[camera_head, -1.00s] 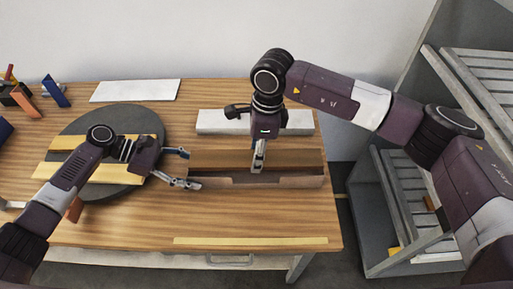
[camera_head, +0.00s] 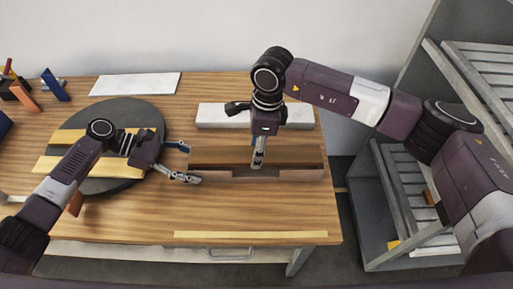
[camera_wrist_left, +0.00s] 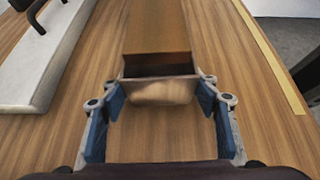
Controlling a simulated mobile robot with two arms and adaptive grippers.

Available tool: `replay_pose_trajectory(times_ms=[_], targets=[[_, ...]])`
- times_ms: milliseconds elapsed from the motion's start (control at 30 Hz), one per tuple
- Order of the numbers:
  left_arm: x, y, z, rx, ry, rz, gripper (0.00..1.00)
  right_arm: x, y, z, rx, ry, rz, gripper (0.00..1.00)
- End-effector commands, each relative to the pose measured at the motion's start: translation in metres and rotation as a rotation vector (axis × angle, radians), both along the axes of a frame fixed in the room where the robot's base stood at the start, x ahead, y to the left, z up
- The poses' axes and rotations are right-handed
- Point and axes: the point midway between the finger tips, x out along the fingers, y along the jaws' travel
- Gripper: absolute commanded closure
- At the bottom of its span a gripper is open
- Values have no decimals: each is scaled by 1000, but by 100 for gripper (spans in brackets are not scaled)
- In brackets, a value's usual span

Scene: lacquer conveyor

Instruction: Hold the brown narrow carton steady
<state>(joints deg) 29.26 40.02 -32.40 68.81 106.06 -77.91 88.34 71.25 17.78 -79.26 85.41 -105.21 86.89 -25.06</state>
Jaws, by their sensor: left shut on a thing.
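The brown narrow carton (camera_head: 300,175) lies lengthwise on the wooden table, its end open and dark inside with a flap (camera_wrist_left: 160,91) at the near end in the left wrist view. My left gripper (camera_head: 186,163) is at the carton's left end, one finger on each side. In the left wrist view my left gripper (camera_wrist_left: 161,98) has its blue pads beside the flap and is shut on the carton. My right gripper (camera_head: 258,158) points down at the carton's middle; its fingertips look close together, but whether they hold anything is unclear.
A dark round disc (camera_head: 125,112) with yellowish strips stands left, partly under my left arm. A white block (camera_head: 215,117) lies behind the carton. A white sheet (camera_head: 135,84) lies at the back. A grey rack (camera_head: 385,200) stands right. The front table strip (camera_head: 250,235) is clear.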

Motion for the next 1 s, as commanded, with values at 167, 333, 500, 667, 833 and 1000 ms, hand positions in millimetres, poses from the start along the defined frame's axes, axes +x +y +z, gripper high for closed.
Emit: replay_pose_trajectory(times_ms=[167, 333, 500, 667, 833, 1000], targets=[[0, 0, 0, 0, 1, -1, 63, 0, 1, -5, 1, -1, 0, 88], [0, 0, 0, 0, 1, -1, 63, 0, 0, -10, 1, -1, 1, 88], [0, 0, 0, 0, 1, -1, 63, 0, 0, -16, 0, -1, 1, 88], [0, 0, 0, 0, 1, -1, 63, 0, 0, -21, 0, 0, 1, 88], [0, 0, 0, 0, 1, -1, 63, 0, 1, -26, 1, 0, 1, 88], [0, 0, 0, 0, 1, -1, 63, 0, 1, -31, 1, 0, 0, 88]])
